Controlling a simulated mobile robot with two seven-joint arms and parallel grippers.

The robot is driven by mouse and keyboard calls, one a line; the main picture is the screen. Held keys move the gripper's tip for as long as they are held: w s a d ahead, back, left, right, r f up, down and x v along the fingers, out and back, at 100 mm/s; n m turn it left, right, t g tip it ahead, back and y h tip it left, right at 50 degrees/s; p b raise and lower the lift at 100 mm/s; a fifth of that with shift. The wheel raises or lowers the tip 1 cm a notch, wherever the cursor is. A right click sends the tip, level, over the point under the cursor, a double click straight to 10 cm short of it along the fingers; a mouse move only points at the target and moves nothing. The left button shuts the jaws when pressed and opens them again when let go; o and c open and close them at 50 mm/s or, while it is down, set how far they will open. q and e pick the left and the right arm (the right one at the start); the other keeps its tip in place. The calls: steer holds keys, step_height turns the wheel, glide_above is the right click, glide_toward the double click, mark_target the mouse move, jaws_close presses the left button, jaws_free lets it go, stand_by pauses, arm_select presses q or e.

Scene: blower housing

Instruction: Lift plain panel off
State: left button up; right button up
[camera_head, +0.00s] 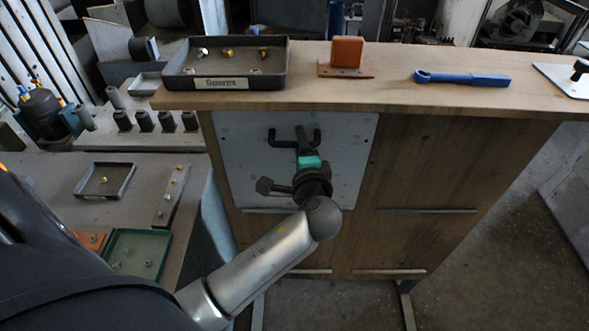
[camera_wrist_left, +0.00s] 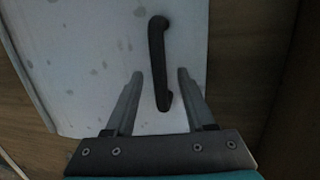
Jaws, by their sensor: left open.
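The plain panel (camera_head: 240,150) is a grey-white spotted plate on the front of the wooden housing, upright below the top's edge. It fills much of the left wrist view (camera_wrist_left: 90,60). A black bar handle (camera_wrist_left: 156,60) stands out from it; the handle also shows in the head view (camera_head: 275,140). My left gripper (camera_wrist_left: 160,72) is open in front of the panel, its two fingers on either side of the handle's lower part. Gaps show between the handle and both fingers. In the head view the left gripper (camera_head: 301,140) and wrist hide the panel's middle. My right gripper is out of view.
The wooden top (camera_head: 380,95) carries a dark "Spares" tray (camera_head: 225,83), an orange block (camera_head: 347,52) and a blue wrench (camera_head: 462,78). A side bench (camera_head: 60,165) at left holds small trays and parts. Open floor (camera_head: 500,220) lies to the right.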

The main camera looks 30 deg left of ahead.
arm_select(q)
steer(key=shift+w+a, duration=0.15)
steer(key=shift+w, duration=0.1)
jaws_close()
steer(key=shift+r, duration=0.1)
stand_by(0.5)
